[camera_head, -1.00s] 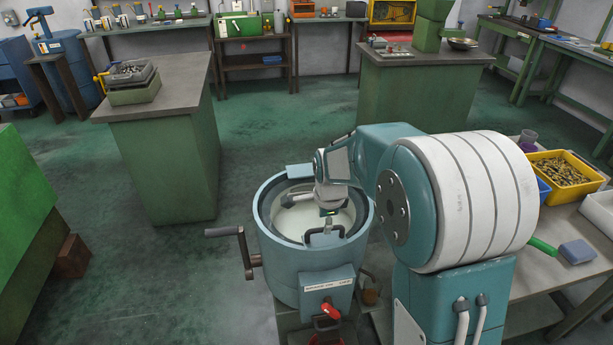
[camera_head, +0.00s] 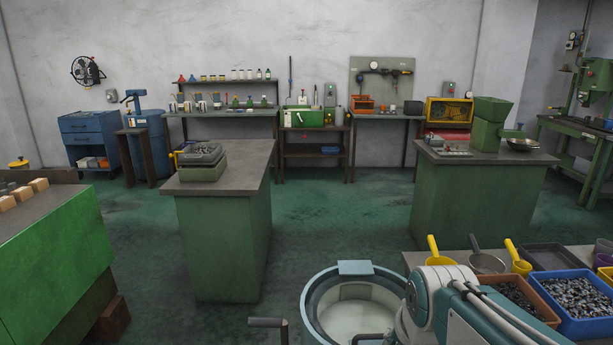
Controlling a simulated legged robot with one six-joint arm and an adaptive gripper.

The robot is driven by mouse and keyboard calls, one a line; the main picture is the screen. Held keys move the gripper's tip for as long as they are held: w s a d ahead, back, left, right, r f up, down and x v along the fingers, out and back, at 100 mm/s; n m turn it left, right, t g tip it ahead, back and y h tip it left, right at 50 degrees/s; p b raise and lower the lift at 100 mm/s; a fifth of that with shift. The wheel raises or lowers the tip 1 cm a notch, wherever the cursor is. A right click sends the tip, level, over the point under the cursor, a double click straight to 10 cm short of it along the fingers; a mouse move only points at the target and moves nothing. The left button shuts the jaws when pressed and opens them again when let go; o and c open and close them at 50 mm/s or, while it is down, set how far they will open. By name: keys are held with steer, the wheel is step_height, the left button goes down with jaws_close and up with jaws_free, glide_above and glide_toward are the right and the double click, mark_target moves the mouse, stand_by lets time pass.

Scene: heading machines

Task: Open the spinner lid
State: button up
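The spinner (camera_head: 312,302) is a round, pale blue tub at the bottom centre, cut off by the lower edge of the picture. A flat, light blue block (camera_head: 355,268) sits at its back rim. A pale round surface, seemingly the lid (camera_head: 350,316), lies within the rim. I cannot tell for certain that it is shut. A dark lid handle (camera_head: 372,338) shows at the very bottom, partly cut off. My arm comes in from the lower right, over the spinner's right side. My gripper's fingertips are not visible, so its hold on the handle cannot be seen.
A crank handle (camera_head: 268,323) sticks out left of the spinner. A green cabinet (camera_head: 228,235) stands behind it to the left. Blue (camera_head: 601,323) and brown bins of parts and several scoops crowd the bench at right. The green floor (camera_head: 335,225) between the cabinets is clear.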

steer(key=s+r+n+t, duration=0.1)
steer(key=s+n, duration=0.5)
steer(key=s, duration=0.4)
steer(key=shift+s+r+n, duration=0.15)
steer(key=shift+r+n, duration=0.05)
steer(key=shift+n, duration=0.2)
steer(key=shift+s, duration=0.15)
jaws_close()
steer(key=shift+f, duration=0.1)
